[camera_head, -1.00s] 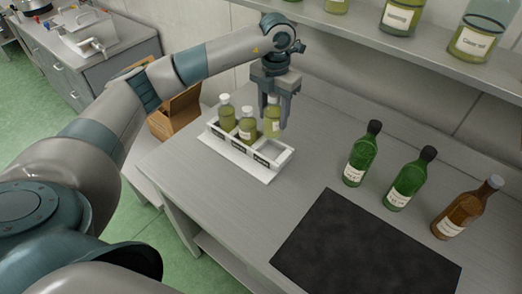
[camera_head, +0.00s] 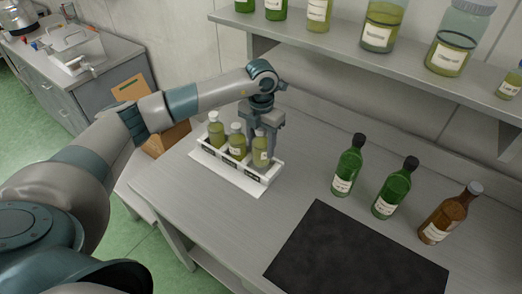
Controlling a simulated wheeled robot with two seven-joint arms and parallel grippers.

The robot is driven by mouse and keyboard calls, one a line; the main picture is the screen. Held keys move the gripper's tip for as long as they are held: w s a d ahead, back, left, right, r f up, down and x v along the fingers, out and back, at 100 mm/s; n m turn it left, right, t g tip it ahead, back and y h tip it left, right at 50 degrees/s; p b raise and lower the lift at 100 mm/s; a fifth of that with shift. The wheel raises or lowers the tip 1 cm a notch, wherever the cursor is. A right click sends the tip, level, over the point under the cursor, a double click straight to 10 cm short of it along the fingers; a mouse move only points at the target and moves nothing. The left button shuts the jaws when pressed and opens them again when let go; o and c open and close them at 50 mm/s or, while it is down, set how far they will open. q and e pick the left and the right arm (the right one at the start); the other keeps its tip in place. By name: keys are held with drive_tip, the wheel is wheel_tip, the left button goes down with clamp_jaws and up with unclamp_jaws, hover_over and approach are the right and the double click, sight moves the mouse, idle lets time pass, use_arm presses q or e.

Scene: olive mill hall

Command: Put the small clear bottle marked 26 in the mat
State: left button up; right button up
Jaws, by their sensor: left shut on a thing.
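My left gripper (camera_head: 260,135) is shut on a small clear bottle (camera_head: 261,150) with yellow-green oil and a pale label. It is at the right end of a white rack (camera_head: 231,178); I cannot tell whether its base rests in the compartment or hangs just above it. Two similar small bottles, a left one (camera_head: 216,131) and a middle one (camera_head: 236,143), stand upright in the rack. The label numbers are too small to read. The dark mat (camera_head: 355,258) lies bare at the front right of the table. My right gripper is not in view.
Two green bottles (camera_head: 348,166) (camera_head: 395,190) and a brown bottle (camera_head: 449,214) stand behind the mat. A shelf (camera_head: 330,45) with jars and bottles runs above the table's back. The tabletop (camera_head: 240,220) between rack and mat is clear.

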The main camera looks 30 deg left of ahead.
sight(261, 153)
use_arm(q)
drive_tip(key=shift+f, duration=0.1)
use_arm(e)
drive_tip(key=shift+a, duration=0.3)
use_arm(q)
drive_tip(key=shift+f+p, duration=0.85)
drive_tip(key=shift+f, duration=1)
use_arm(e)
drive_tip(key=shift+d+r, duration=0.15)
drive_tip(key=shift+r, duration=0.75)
use_arm(q)
drive_tip(key=shift+f, duration=0.1)
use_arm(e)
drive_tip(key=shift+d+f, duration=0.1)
use_arm(q)
drive_tip(key=o, duration=1.4)
drive_tip(key=shift+c, duration=0.2)
